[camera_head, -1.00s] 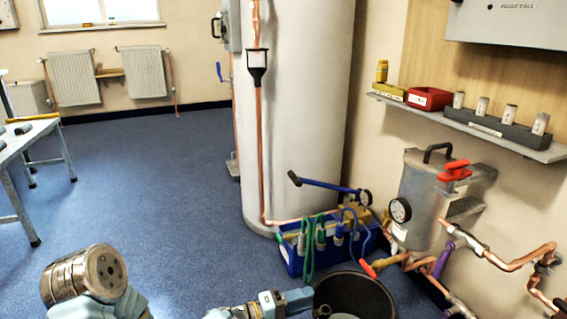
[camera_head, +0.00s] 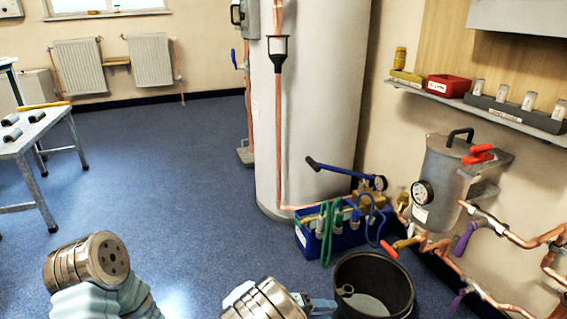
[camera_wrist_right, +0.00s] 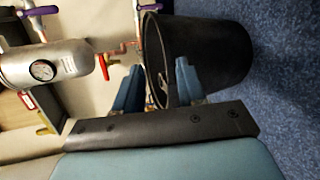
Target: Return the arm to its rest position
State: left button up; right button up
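My right gripper (camera_wrist_right: 159,68) shows two blue fingers spread apart in the right wrist view, with nothing visibly held between them. In the head view, my right arm's metal wrist is at the bottom middle, just left of the black bucket (camera_head: 374,272); the fingers there are mostly cut off or unclear. In the wrist view the bucket (camera_wrist_right: 208,50) lies beyond the fingers, and I cannot tell whether they touch it. My left arm shows at the bottom left of the head view, but its gripper is not seen.
A blue tool crate (camera_head: 310,245) with hoses and a gauge pump stands behind the bucket. A grey vessel (camera_head: 440,185) with copper pipes is on the right wall. A tall white cylinder (camera_head: 310,130) stands behind the crate. A workbench (camera_head: 35,135) is at left. Blue floor between is clear.

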jog(key=s+d+f+g+y, duration=0.3)
jog(key=s+f, duration=0.2)
jog(key=f, duration=0.2)
jog(key=s+d+f+g+y, duration=0.2)
jog(key=s+f+g+y, duration=0.15)
jog(key=s+f, duration=0.2)
jog(key=s+a+f+m+y, duration=0.3)
jog(key=s+a+f+y, duration=0.15)
jog(key=s+y, duration=0.4)
notch_tip(320, 180, up, 18)
jog(key=m+t+y+p, duration=0.3)
jog(key=t+p, duration=0.1)
jog(key=p, duration=1.2)
jog(key=shift+s+d+r, duration=0.15)
jog(key=shift+d+r, duration=0.1)
jog(key=shift+d, duration=0.05)
